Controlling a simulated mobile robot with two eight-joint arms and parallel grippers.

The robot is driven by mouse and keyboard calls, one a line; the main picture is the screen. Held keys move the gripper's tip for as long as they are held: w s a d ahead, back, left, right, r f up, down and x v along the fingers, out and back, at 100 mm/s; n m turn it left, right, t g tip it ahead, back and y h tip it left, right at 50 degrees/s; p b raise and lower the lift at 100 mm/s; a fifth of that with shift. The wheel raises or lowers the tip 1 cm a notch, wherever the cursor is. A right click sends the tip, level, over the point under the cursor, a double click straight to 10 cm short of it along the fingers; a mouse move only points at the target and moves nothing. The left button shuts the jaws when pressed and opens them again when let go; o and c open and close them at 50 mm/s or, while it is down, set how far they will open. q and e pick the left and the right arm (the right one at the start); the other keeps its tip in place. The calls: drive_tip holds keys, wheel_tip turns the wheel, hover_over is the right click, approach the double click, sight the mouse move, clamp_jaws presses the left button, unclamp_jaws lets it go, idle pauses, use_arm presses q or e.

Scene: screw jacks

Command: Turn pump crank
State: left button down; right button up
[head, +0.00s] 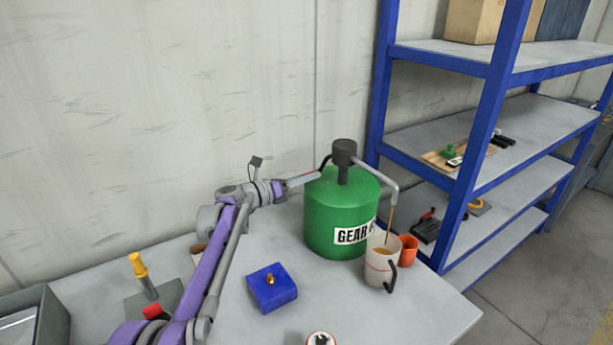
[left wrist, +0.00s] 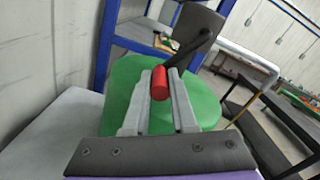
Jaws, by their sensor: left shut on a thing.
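A green drum (head: 338,205) labelled "GEAR", the rest of the label cut off, stands on the grey bench. A dark pump head (head: 344,152) sits on top, with a dark crank arm (head: 325,162) on its left. My left gripper (head: 303,179) reaches in from the left, shut on the red crank handle, beside the drum's upper left. In the left wrist view the red handle (left wrist: 160,84) lies between the two fingers. A grey spout (head: 376,168) bends down at right. A brown stream falls from it into a pale jug (head: 376,272), which holds brown liquid. My right gripper is out of view.
An orange cup (head: 409,252) stands behind the jug. A blue block (head: 264,297) with a brass fitting lies in front of the drum. A yellow-handled tool (head: 139,266) and a grey bin (head: 50,315) are at left. A blue shelf rack (head: 482,125) stands at right.

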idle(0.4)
use_arm(q)
drive_tip(key=c, duration=0.7)
unclamp_jaws()
drive_tip(key=shift+c, duration=0.2)
drive_tip(key=v, duration=1)
drive_tip(key=shift+s+a+b, duration=0.3)
drive_tip(key=shift+b, duration=0.15)
